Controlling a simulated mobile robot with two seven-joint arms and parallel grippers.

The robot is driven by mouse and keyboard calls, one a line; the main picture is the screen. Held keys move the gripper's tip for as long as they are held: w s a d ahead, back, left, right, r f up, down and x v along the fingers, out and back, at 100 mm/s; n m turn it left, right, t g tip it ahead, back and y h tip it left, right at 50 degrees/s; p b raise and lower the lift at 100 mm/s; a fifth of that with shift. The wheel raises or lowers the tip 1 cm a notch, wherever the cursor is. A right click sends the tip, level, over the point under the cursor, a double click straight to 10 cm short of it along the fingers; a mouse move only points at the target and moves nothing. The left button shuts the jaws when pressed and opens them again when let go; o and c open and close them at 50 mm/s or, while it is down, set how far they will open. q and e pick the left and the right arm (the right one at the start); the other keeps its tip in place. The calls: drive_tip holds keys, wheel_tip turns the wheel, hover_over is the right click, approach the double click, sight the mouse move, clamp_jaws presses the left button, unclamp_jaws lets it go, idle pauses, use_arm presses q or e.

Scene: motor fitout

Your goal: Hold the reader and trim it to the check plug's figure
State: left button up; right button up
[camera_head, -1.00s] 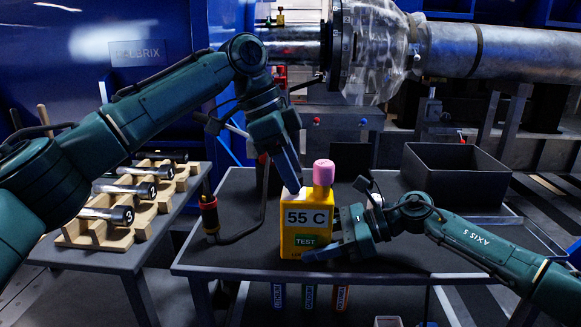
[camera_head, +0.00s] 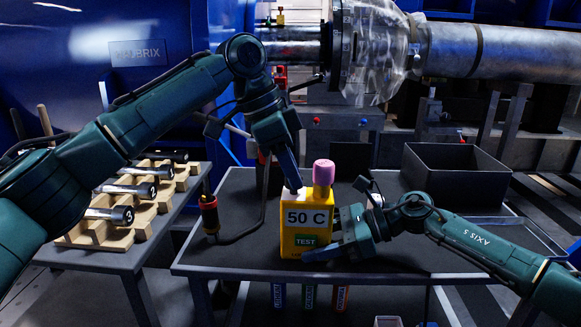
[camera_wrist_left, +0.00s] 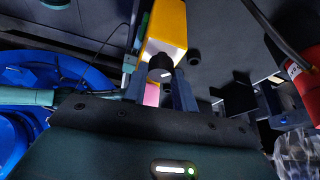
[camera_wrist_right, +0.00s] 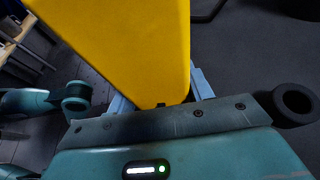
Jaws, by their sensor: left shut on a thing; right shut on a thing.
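The yellow reader (camera_head: 311,248) stands upright on the dark table. Its face shows "50 C" above a green "TEST" field. A pink cylinder (camera_head: 324,172) stands on its top, and I cannot read a figure on it. My left gripper (camera_head: 295,187) reaches down to the top of the reader, left of the pink cylinder. In the left wrist view it is shut on a black knob (camera_wrist_left: 160,67). My right gripper (camera_head: 325,243) is shut on the reader's lower body from the right. In the right wrist view the reader's yellow side (camera_wrist_right: 125,45) fills the space between the fingers.
A red-and-black tool (camera_head: 209,214) on a cable is left of the reader. A black open bin (camera_head: 462,170) stands at the back right. A wooden rack (camera_head: 145,218) holds several metal cylinders at left. A large pipe (camera_head: 500,52) runs behind the table.

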use_arm(q)
drive_tip(key=shift+s+n+t, duration=0.1)
drive_tip(key=shift+n+t, duration=0.2)
drive_tip(key=shift+n, duration=0.4)
drive_tip(key=o, duration=1)
drive_tip(key=v, duration=1.2)
drive_tip(key=shift+d, duration=0.1)
